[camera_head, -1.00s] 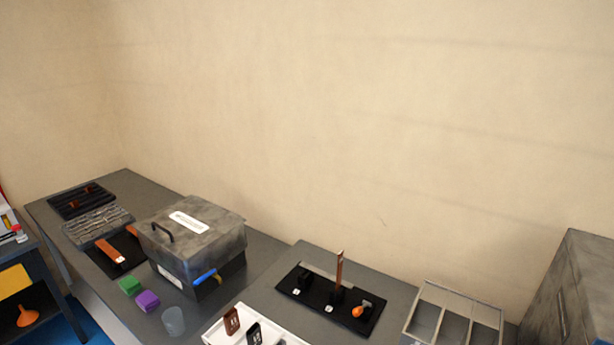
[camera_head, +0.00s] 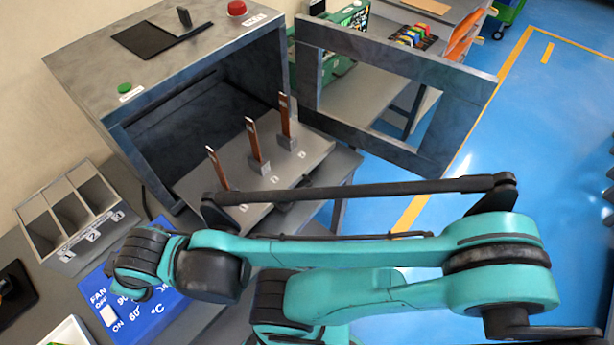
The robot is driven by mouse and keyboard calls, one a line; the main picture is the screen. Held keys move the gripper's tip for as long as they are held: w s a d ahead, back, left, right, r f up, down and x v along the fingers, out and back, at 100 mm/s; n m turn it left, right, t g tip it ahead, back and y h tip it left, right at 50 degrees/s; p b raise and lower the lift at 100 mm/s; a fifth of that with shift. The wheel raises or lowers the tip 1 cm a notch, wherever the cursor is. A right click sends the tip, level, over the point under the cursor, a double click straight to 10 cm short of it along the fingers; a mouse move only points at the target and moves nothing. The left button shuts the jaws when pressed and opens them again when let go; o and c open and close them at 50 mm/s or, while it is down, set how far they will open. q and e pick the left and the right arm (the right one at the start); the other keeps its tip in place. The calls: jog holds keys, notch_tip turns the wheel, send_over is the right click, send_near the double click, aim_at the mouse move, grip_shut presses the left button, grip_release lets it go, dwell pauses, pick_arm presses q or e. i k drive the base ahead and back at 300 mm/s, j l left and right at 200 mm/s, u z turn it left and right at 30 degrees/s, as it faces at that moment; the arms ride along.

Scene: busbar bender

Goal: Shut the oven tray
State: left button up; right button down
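The oven (camera_head: 190,65) is a grey metal box at the upper left with a dark open chamber. Its tray (camera_head: 225,170) is slid out of the chamber towards me. Three upright copper-coloured bars stand on it in small grey blocks: one at left (camera_head: 217,167), one in the middle (camera_head: 254,143) and one at right (camera_head: 285,115). The front of the tray is partly hidden behind my teal and black arm, which crosses the lower picture. I make out no fingertips of my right gripper. My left gripper is not in view.
The oven's framed door (camera_head: 390,62) stands open to the right. A blue panel (camera_head: 150,300) with FAN and °C lettering lies below the oven. A grey three-compartment bin (camera_head: 75,210) stands at left. Blue floor (camera_head: 545,120) is clear at right.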

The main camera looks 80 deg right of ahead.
aim_at(286, 161)
jog(key=k+l+z, duration=0.1)
jog(key=z, duration=2.55)
jog(key=k+j+u, duration=0.1)
jog(key=j+u, duration=0.15)
jog(key=j, duration=0.15)
